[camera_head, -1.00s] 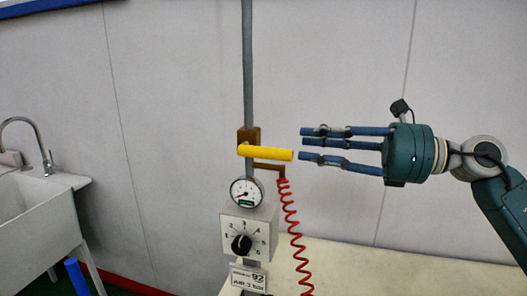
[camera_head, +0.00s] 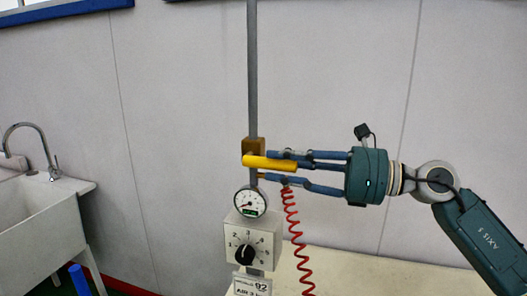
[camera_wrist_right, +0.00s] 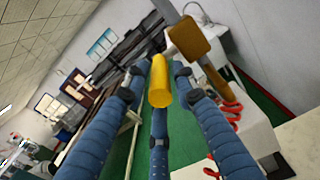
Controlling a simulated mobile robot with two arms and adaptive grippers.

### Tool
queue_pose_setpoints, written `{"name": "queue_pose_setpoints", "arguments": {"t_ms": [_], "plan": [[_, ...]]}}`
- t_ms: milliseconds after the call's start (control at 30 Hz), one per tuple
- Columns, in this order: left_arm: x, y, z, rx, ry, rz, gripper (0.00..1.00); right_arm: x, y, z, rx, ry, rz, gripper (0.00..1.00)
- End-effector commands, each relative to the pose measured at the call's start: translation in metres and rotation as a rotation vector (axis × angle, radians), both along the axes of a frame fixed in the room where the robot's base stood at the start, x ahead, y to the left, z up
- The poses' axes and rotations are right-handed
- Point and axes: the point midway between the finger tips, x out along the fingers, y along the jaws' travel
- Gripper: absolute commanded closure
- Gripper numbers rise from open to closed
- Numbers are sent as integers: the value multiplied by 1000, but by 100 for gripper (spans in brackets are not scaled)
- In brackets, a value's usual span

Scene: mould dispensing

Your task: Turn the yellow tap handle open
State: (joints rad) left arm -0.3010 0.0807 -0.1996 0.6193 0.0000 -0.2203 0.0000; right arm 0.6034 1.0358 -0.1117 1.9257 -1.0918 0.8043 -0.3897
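The yellow tap handle (camera_head: 268,162) lies about level, crosswise to the grey vertical pipe, at a brown valve block (camera_head: 253,148). My right gripper (camera_head: 275,165) has come in from the right, and its blue fingers reach alongside the handle. In the right wrist view the handle (camera_wrist_right: 159,82) sits between the spread fingers, its rounded end toward the camera. The fingers look open around it; I cannot tell whether any finger touches it. My left gripper is not in view.
Below the valve are a round pressure gauge (camera_head: 250,202) and a white box with a black dial (camera_head: 245,255). A red coiled hose (camera_head: 296,230) hangs just right of them, under my fingers. A white sink (camera_head: 40,225) stands at the left.

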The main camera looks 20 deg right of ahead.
Motion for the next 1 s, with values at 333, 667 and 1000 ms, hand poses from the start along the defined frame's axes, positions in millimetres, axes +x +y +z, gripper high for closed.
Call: {"name": "queue_pose_setpoints", "arguments": {"t_ms": [333,667,1000], "plan": [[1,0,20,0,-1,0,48,21,31,1,0,0,1,74],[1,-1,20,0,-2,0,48,22,32,-1,-1,1,0,84],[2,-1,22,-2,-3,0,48,21,32,0,-5,2,0,100]]}}
